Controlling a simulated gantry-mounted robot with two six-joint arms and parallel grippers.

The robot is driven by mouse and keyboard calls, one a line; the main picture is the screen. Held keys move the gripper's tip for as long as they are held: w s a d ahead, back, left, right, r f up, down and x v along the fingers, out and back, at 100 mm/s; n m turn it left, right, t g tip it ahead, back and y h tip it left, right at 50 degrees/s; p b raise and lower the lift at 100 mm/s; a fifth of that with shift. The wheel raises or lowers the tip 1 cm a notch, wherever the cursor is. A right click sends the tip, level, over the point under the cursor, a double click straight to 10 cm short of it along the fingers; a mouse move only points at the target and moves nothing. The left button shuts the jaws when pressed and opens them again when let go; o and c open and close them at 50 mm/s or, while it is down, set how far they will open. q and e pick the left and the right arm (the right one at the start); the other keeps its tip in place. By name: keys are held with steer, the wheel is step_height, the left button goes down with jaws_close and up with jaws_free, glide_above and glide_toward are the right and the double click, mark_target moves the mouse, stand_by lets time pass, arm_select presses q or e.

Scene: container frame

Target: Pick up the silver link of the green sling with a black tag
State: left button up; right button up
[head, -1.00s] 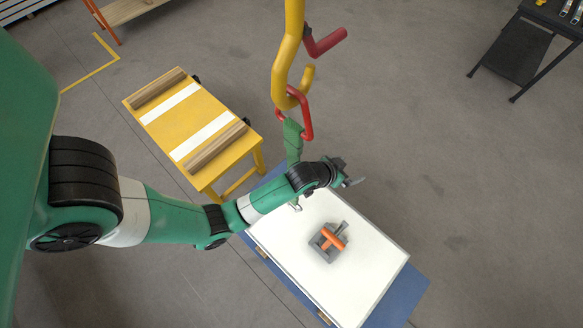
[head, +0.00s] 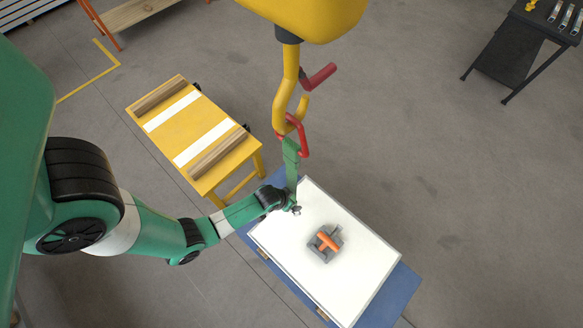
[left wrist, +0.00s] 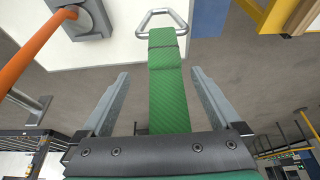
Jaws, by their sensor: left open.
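The green sling (head: 291,165) hangs from a red link (head: 303,137) on the yellow hook (head: 282,100). Its silver link (head: 296,210) is at the lower end, just above the white board. In the left wrist view the silver link (left wrist: 162,20) shows clearly, beyond the fingertips. The sling's green strap (left wrist: 168,95) runs between the two fingers of my left gripper (left wrist: 159,72), with a gap on each side. The gripper is open and holds nothing. No black tag can be made out clearly; thin dark bands cross the strap near the link. My right gripper is not in view.
Below the sling is a white board (head: 350,285) on a blue base (head: 400,295). A grey block with an orange handle (head: 327,242) stands on it. A yellow table (head: 180,125) with wooden beams is at the left. Open floor lies to the right.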

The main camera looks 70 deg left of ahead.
arm_select(q)
steer(key=shift+w+a+f, duration=0.1)
steer(key=shift+w+f, duration=0.05)
steer(key=shift+f, duration=0.15)
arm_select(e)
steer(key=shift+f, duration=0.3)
arm_select(q)
steer(key=x, duration=0.1)
steer(key=b+x, duration=0.1)
steer(key=x, duration=0.1)
steer(key=b+x, duration=0.1)
steer(key=x, duration=0.1)
steer(key=shift+s+a, duration=0.25)
steer(key=shift+a, duration=0.05)
jaws_close()
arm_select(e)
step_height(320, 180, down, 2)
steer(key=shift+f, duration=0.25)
